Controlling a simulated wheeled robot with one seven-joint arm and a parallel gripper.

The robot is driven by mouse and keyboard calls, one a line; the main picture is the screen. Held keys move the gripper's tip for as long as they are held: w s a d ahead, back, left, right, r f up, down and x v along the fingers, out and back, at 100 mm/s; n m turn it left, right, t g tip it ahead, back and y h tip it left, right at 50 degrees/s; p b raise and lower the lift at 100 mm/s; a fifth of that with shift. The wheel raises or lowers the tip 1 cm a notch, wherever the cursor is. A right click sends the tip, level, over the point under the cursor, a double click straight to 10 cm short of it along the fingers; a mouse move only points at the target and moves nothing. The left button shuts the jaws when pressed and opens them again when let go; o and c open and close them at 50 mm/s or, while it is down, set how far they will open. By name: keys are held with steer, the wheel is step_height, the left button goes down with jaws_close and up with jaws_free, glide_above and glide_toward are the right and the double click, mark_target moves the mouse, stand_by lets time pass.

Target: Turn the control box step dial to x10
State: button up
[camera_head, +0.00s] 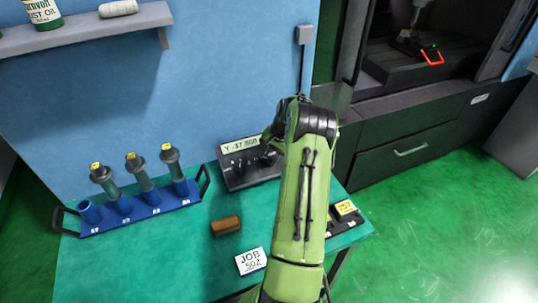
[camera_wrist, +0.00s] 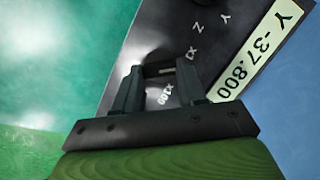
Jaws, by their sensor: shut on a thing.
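The dark grey control box (camera_head: 238,176) stands at the back of the green table, and its display reads about Y -37.800. In the wrist view the box (camera_wrist: 140,45) shows tilted, with the letters Z and Y and an x100 mark on its face. My gripper (camera_wrist: 160,75) is down at the box face, its two dark fingers shut on the step dial (camera_wrist: 160,70). The x100 mark shows between the fingers. The dial is mostly hidden, and I cannot tell which mark it points to. In the head view my green arm covers the box's right part.
A blue rack (camera_head: 146,218) with several electrode holders stands at the left. A yellow-labelled item (camera_head: 345,208) is right of my arm. The blue wall rises behind the box.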

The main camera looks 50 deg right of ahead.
steer(key=m+t, duration=0.1)
steer(key=m, duration=0.3)
steer(key=shift+s+p, duration=0.15)
steer(key=shift+p, duration=0.25)
steer(key=shift+s+m+t+p, duration=0.1)
steer(key=shift+m+t+p, duration=0.35)
steer(key=shift+m, duration=1.15)
steer(key=shift+t, duration=0.25)
steer(key=o, duration=1.1)
steer(key=shift+f, duration=0.1)
steer(key=shift+c, duration=0.2)
steer(key=v, duration=1.5)
steer(key=shift+a+r+p, duration=0.25)
steer(key=shift+r+p, duration=0.15)
steer(key=shift+p, duration=0.05)
